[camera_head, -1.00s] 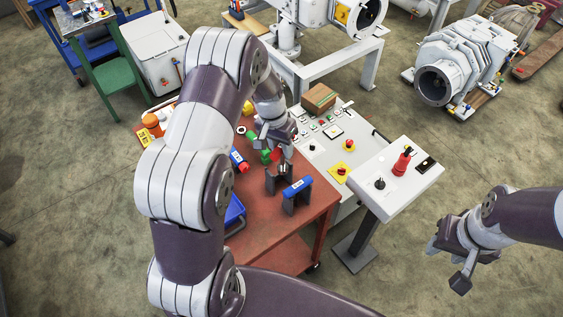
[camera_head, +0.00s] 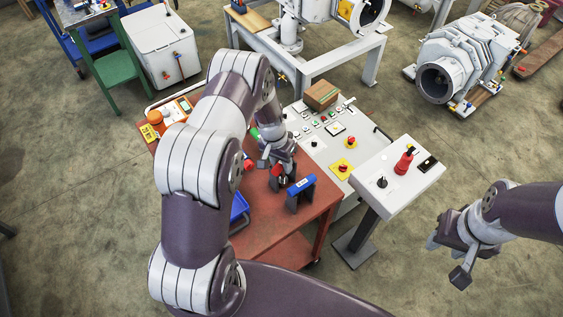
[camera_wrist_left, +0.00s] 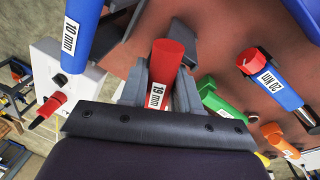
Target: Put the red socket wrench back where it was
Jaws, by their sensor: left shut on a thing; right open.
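The red socket wrench (camera_wrist_left: 165,72), labelled 19 mm, sits between the fingers of my left gripper (camera_wrist_left: 160,88) in the left wrist view. In the head view my left gripper (camera_head: 276,168) is low over a dark holder (camera_head: 283,184) on the red-brown table (camera_head: 262,225). The gripper hides much of the wrench and holder there, so I cannot tell whether the wrench touches the holder. A blue 10 mm wrench (camera_head: 301,185) rests on dark supports just in front; it also shows in the left wrist view (camera_wrist_left: 82,28). My right gripper (camera_head: 455,250) is open and empty, far right.
A blue torque wrench with a red end (camera_wrist_left: 272,80), a green tool (camera_wrist_left: 218,100) and an orange tool (camera_wrist_left: 280,140) lie on the table. A blue tray (camera_head: 238,210) is near the left edge. A control panel (camera_head: 390,178) stands right of the table.

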